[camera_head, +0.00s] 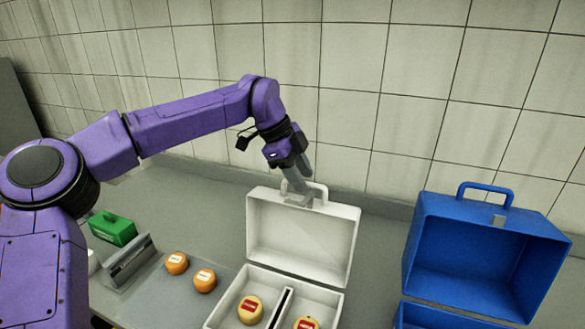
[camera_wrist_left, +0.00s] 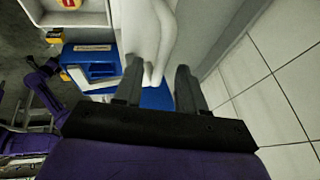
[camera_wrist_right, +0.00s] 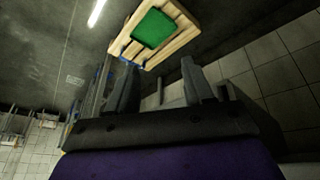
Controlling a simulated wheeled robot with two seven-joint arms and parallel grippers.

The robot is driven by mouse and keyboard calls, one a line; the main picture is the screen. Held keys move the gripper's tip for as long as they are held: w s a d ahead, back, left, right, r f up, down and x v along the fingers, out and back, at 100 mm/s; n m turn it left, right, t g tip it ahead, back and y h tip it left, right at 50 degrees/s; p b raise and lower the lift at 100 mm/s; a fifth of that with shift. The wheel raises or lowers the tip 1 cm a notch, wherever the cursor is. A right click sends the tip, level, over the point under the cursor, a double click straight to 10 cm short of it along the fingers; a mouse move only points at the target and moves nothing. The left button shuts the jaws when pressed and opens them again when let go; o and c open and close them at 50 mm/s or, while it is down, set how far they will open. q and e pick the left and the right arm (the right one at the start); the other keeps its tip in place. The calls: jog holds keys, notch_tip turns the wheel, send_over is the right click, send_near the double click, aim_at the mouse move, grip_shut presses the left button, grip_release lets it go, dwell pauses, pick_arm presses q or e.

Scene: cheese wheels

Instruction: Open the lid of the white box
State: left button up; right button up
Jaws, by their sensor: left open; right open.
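The white box (camera_head: 328,307) stands on the counter at the bottom middle of the head view. Its lid (camera_head: 300,235) is raised and stands roughly upright at the back. My left gripper (camera_head: 298,196) is at the lid's top edge, by the white handle (camera_head: 322,188). In the left wrist view, my left gripper (camera_wrist_left: 160,78) is open and the white handle (camera_wrist_left: 156,45) reaches between or just beyond its fingers; contact cannot be told. My right gripper (camera_wrist_right: 158,85) is open and empty in its own wrist view, and out of the head view.
Two cheese wheels (camera_head: 250,310) (camera_head: 306,323) lie in the white box. An open blue box (camera_head: 470,255) stands to the right. Two orange cheeses (camera_head: 176,263) (camera_head: 204,280) and a green box (camera_head: 113,229) are at left. A tiled wall (camera_head: 350,90) rises behind.

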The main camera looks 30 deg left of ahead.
pick_arm(q)
jog(key=b+v, duration=0.1)
jog(key=v, duration=0.9)
jog(key=shift+r+b, duration=0.25)
jog(key=shift+b, duration=0.15)
